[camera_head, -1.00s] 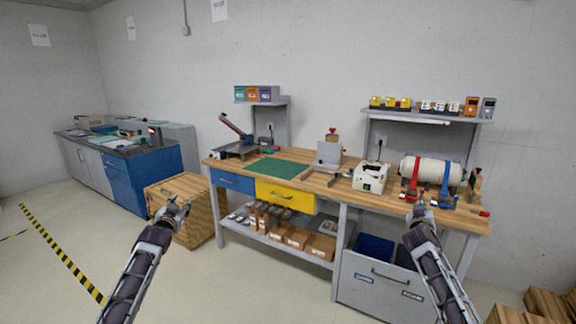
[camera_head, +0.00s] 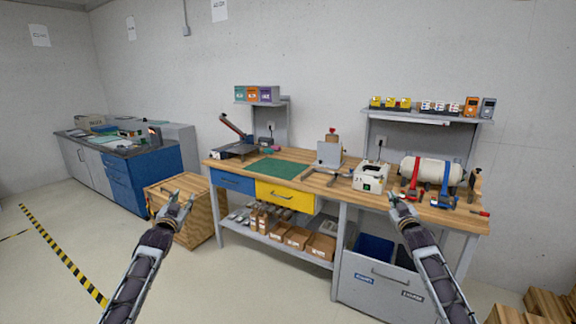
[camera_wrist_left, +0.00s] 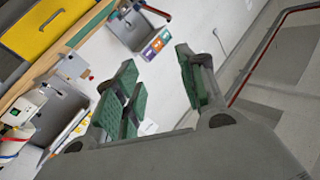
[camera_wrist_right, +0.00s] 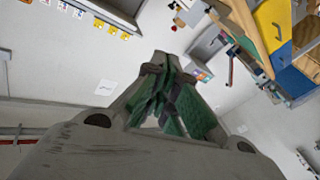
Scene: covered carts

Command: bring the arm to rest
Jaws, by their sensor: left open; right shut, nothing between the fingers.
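My left gripper (camera_head: 176,203) is open and empty, held up in front of the wooden crate in the head view. In the left wrist view its green-padded fingers (camera_wrist_left: 160,95) stand apart with nothing between them. My right gripper (camera_head: 402,203) is shut and empty, seen in front of the right part of the workbench in the head view. In the right wrist view its green-padded fingers (camera_wrist_right: 168,95) are together. Neither gripper holds anything.
The workbench (camera_head: 325,179) with blue and yellow drawers spans the middle and right. A wooden crate (camera_head: 205,215) stands left of it, with blue cabinets (camera_head: 155,180) behind. Wooden boxes (camera_head: 545,303) lie at lower right. The left floor is clear.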

